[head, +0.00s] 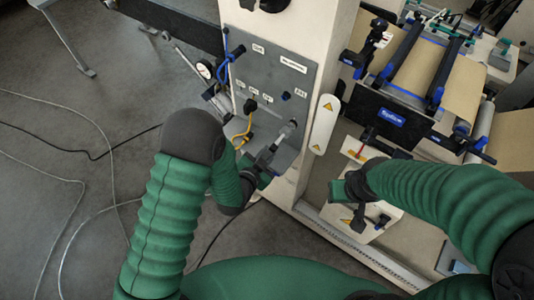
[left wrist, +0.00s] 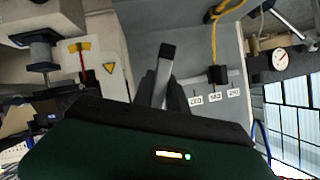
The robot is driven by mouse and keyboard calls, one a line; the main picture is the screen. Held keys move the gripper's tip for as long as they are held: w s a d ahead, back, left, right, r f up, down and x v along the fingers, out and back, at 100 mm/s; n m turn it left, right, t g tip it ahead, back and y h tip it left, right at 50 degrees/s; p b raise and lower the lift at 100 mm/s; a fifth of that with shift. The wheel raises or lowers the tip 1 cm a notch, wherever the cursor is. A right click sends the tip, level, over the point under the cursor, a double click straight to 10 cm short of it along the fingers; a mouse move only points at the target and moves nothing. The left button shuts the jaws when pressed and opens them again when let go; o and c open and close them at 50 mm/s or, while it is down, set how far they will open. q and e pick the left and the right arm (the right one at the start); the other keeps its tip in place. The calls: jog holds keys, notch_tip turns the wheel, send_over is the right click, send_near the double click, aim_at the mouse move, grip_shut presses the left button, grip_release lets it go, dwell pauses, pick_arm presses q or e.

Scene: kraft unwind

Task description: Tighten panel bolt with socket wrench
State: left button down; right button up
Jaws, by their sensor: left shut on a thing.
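The grey panel (head: 262,75) is on the pale machine column. My left gripper (head: 262,165) is in front of its lower part. It is shut on the socket wrench (head: 288,131), whose metal shaft slants up and right to the panel. In the left wrist view the wrench (left wrist: 162,75) stands up between my left fingers (left wrist: 162,98), with a dark end at the top. I cannot tell whether the socket sits on a bolt; no bolt head is clearly visible there. My right gripper (head: 370,220) seems open and empty, right of the column, its fingers apart.
A yellow cable (head: 247,125) and a blue cable (head: 222,65) hang by the panel, left of the wrench. A gauge (head: 205,69) sits at its left edge. A white warning plate (head: 324,123) is close on the right. The roller unit (head: 410,85) stands beyond. Loose cables lie on the floor.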

pick_arm(q)
jog(key=shift+w+d, duration=0.15)
jog(key=shift+d, duration=0.1)
jog(key=shift+w+d+b, duration=0.4)
jog(key=shift+w+b, duration=0.15)
jog(key=shift+w, duration=0.05)
dwell(1.7)
